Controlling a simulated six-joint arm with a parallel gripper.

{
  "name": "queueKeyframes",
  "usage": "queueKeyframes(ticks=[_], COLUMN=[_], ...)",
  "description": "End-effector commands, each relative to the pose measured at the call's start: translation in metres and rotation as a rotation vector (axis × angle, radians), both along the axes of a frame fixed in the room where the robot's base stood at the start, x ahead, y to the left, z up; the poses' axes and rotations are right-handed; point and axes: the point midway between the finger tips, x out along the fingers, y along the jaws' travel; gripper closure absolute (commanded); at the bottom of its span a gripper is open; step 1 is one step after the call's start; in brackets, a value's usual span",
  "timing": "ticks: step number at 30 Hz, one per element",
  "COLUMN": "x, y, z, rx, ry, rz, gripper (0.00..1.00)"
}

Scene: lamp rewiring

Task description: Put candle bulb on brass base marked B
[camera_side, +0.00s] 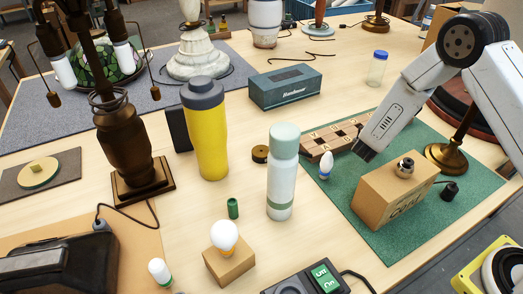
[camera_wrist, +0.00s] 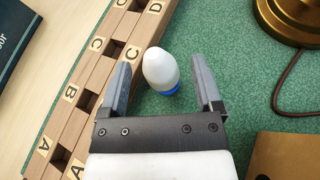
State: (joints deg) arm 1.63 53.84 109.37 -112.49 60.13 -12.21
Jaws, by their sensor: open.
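The candle bulb (camera_side: 326,165) is white and egg-shaped with a blue lower end. It stands upright by the wooden lettered rack. In the wrist view the candle bulb (camera_wrist: 160,68) appears between the two fingers of my gripper (camera_wrist: 160,62), with gaps on both sides. My gripper (camera_side: 364,153) is open and empty, right of the bulb in the side view. A small brass socket (camera_side: 404,167) sits on top of a cardboard box (camera_side: 386,204). I cannot read a B on the socket. The rack (camera_wrist: 60,108) carries letters A, B, C and D.
A brass lamp stand (camera_side: 449,156) and a small black part (camera_side: 450,191) are right of the box. A white-green bottle (camera_side: 283,180) stands left of the rack. A round bulb (camera_side: 224,236) sits on a cardboard block. Green mat is bare in front of the box.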

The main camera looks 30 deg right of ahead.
Motion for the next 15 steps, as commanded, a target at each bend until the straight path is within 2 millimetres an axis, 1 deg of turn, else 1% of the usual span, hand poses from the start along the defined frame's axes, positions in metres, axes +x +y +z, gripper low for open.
queueKeyframes(ticks=[1,3,9,15], x=[-0.003,-0.009,-0.023,-0.032], y=[0.008,0.018,0.044,0.060], z=[0.004,0.008,0.021,0.028], rx=[0.000,0.000,0.000,0.000], ry=[-0.001,0.001,0.000,0.000], rz=[0.004,0.005,0.003,0.002], gripper=[0.17,0.17,0.17,0.17])
